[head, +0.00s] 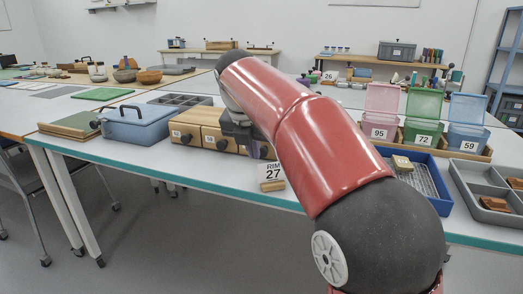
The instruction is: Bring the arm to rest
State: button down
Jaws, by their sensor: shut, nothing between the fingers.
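My red and dark grey arm reaches up and over the table (165,152) from the lower right. My gripper (240,147) is a dark shape under the arm's far end, in front of the wooden drawer boxes (185,136). It is shut, with nothing seen in it. The arm hides part of the gripper and what lies behind it. I cannot tell the gap between the gripper and the boxes.
A sign reading RIM 27 (272,172) stands at the table's front edge. Left are a blue lidded box (140,127) and a green board (75,123). Right are a blue tray (440,203), bins numbered 95, 72 and 59 (467,140), and a grey compartment tray (458,180).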

jog(key=p+v, duration=0.1)
jog(key=v, duration=0.5)
jog(key=s+d+m, duration=0.5)
jog(key=d+m, duration=0.1)
jog(key=s+d+f+m, duration=0.6)
jog(key=s+f+m, duration=0.3)
jog(key=m, duration=0.4)
jog(key=s+d+f+m+t+y, duration=0.1)
jog(key=s+d+f+m, duration=0.4)
jog(key=s+f+m, duration=0.4)
jog(key=s+m, duration=0.3)
jog(key=m, duration=0.1)
jog(key=shift+s+d, duration=0.35)
